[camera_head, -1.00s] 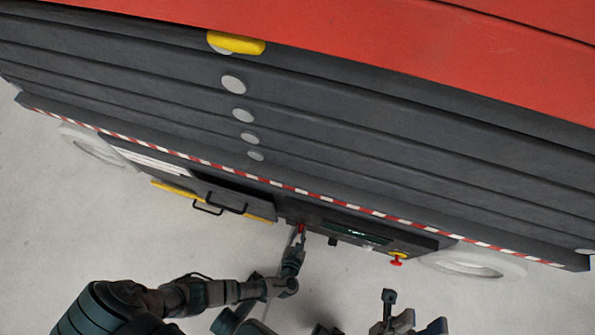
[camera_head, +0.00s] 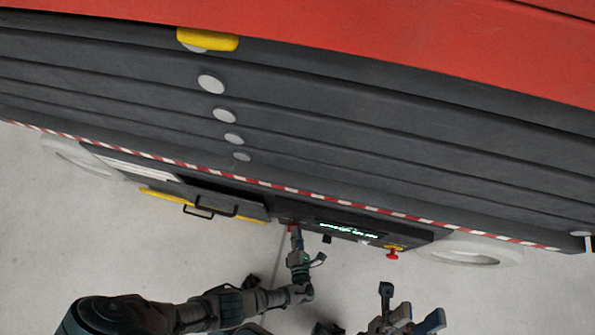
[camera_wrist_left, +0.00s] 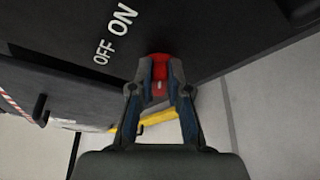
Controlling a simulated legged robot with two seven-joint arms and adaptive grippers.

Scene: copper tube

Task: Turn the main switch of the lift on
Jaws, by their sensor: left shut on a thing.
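The lift (camera_head: 330,130) is a large machine with dark grey sides and a red top. Its red main switch (camera_wrist_left: 160,68) sits on a black panel beside white "OFF" and "ON" lettering (camera_wrist_left: 115,35). In the wrist view my left gripper (camera_wrist_left: 160,88) is shut on the switch, one finger on each side, covering part of it. In the head view my left gripper (camera_head: 294,234) reaches up to the panel's lower edge, and little of the switch shows. A display (camera_head: 345,229) to its right glows green. My right gripper (camera_head: 415,322) is open and empty at the bottom, away from the lift.
A red button on yellow (camera_head: 392,254) sticks out at the panel's right. A drawer-like box with black handles (camera_head: 210,208) and a yellow edge juts out on the left. Pale wheels (camera_head: 470,252) stand at the lift's base. The grey floor in front is clear.

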